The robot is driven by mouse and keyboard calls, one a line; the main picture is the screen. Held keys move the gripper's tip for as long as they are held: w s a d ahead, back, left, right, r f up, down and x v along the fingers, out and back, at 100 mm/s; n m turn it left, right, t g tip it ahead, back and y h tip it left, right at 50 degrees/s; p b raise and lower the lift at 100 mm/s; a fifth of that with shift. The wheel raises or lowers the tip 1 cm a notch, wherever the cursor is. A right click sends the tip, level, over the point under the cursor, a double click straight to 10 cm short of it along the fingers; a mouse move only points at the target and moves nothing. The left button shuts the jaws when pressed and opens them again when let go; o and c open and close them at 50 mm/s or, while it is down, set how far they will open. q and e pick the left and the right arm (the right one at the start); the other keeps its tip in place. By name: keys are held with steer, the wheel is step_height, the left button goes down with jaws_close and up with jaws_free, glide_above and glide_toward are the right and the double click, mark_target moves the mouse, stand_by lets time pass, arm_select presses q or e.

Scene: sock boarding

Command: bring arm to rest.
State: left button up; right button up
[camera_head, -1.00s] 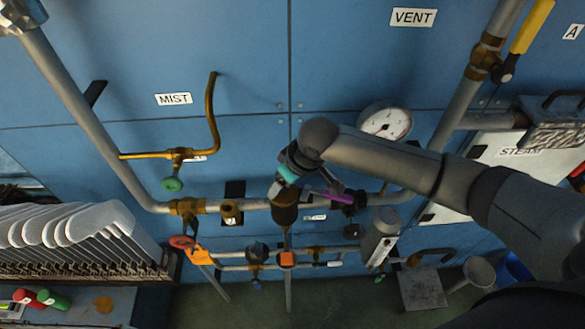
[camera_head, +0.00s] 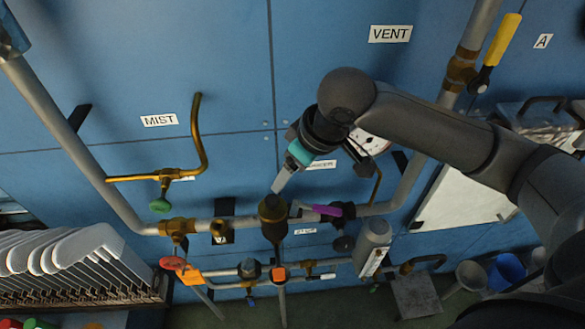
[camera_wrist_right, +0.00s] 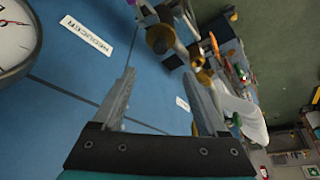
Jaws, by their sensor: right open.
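My right arm (camera_head: 440,130) reaches in from the right in the head view, in front of the blue panel. My right gripper (camera_head: 280,184) points down and left from the teal-banded wrist, just above the dark cylindrical fitting on the grey pipe. In the right wrist view the gripper (camera_wrist_right: 162,95) shows two grey fingers spread apart with nothing between them. Behind the fingers are the blue panel and a "REDUCER" label (camera_wrist_right: 86,36). My left gripper is not in view.
Grey pipework (camera_head: 240,224) with valves crosses the panel, including a purple-handled valve (camera_head: 325,210) and a yellow lever (camera_head: 502,38). A pressure gauge (camera_wrist_right: 15,38) is partly cut off in the wrist view. A row of white boards (camera_head: 70,255) stands lower left.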

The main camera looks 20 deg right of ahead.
stand_by(0.4)
steer(key=s+a+f+y, duration=0.1)
steer(key=s+a+f, duration=0.5)
steer(key=a, duration=0.1)
steer(key=s+d+f+m+h, duration=0.35)
steer(key=s+d+f, duration=0.3)
steer(key=s, duration=0.45)
step_height(320, 180, down, 31)
steer(key=s+d+g+b, duration=0.1)
steer(key=s+g+b, duration=0.1)
steer(key=b, duration=0.8)
steer(key=s+d+f+b, duration=0.1)
steer(key=s+f+b, duration=0.2)
steer(key=s+f, duration=0.2)
steer(key=s+d+f+b, duration=0.1)
steer(key=s+f+b, duration=0.3)
steer(key=f, duration=0.8)
steer(key=s+f+g+b, duration=0.1)
steer(key=s+f+b, duration=0.2)
steer(key=s+f, duration=0.4)
steer(key=shift+d+f+b, duration=0.4)
steer(key=shift+f, duration=0.35)
